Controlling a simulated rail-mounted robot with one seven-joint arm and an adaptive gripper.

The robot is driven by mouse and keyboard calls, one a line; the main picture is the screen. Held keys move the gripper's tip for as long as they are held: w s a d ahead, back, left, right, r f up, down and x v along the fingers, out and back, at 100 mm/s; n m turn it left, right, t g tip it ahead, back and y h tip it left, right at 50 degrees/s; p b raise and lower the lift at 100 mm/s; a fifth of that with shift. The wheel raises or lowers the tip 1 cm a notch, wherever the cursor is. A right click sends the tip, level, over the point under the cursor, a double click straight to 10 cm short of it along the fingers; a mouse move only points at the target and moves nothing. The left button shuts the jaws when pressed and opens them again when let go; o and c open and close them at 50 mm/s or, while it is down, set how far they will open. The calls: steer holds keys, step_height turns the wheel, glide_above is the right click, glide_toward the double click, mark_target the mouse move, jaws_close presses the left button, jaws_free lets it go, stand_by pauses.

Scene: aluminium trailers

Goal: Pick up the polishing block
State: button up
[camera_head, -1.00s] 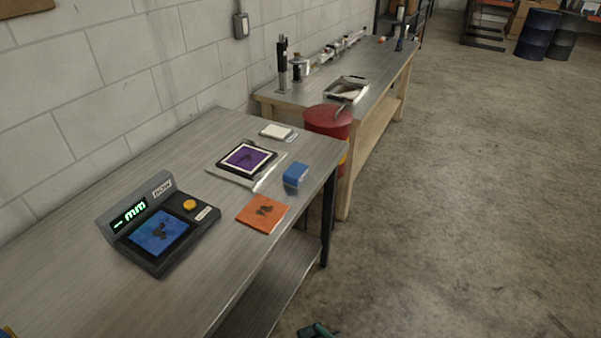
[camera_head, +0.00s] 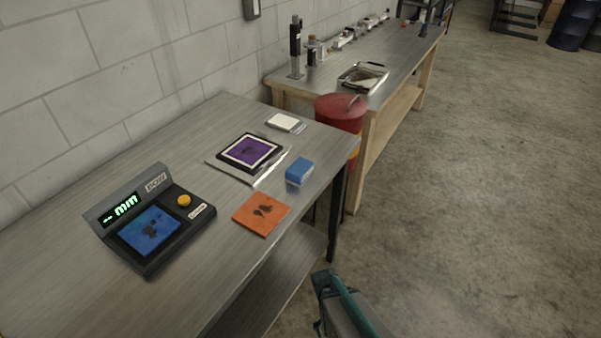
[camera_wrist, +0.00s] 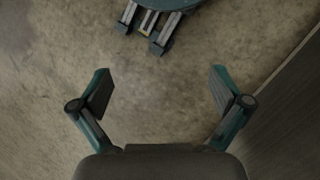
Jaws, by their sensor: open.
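A small blue block (camera_head: 299,172) with a paler lower part sits on the near metal bench, close to its right edge. It looks like the polishing block. My gripper shows in the wrist view (camera_wrist: 162,92) with its two fingers wide apart and nothing between them. It is over the concrete floor, and the block is not in that view. In the head view a teal and grey part of my arm shows at the bottom, right of the bench and well short of the block.
Near the block lie an orange cloth (camera_head: 261,214), a framed purple pad (camera_head: 250,151) and a white block (camera_head: 284,122). A dark gauge with a green display (camera_head: 150,225) stands at left. A red bin (camera_head: 340,113) stands between the benches. Open floor (camera_head: 480,200) lies right.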

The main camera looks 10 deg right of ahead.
steer(key=w+d+r+m+t+h+b, duration=0.15)
steer(key=w+d+r+m, duration=0.35)
steer(key=w+r, duration=0.65)
steer(key=w+d+r+m+t+h+b, duration=0.1)
steer(key=w+d+r+m+t+h, duration=0.25)
steer(key=w+r, duration=0.85)
steer(key=w+d+r+m+t, duration=0.1)
steer(key=w+d+r+m, duration=0.4)
steer(key=w+r, duration=0.3)
step_height(320, 180, up, 14)
steer(key=r+m+t+y+p, duration=0.1)
steer(key=m+t+y+p, duration=0.1)
steer(key=m+y, duration=0.85)
glide_above(301, 167)
steer(key=s+d, duration=0.2)
steer(key=d, duration=0.1)
steer(key=shift+h, duration=0.45)
steer(key=shift+s+p+x, duration=0.2)
steer(key=shift+p+x, duration=1.55)
steer(key=shift+x, duration=3.65)
steer(key=shift+a, duration=0.2)
steer(key=c, duration=1)
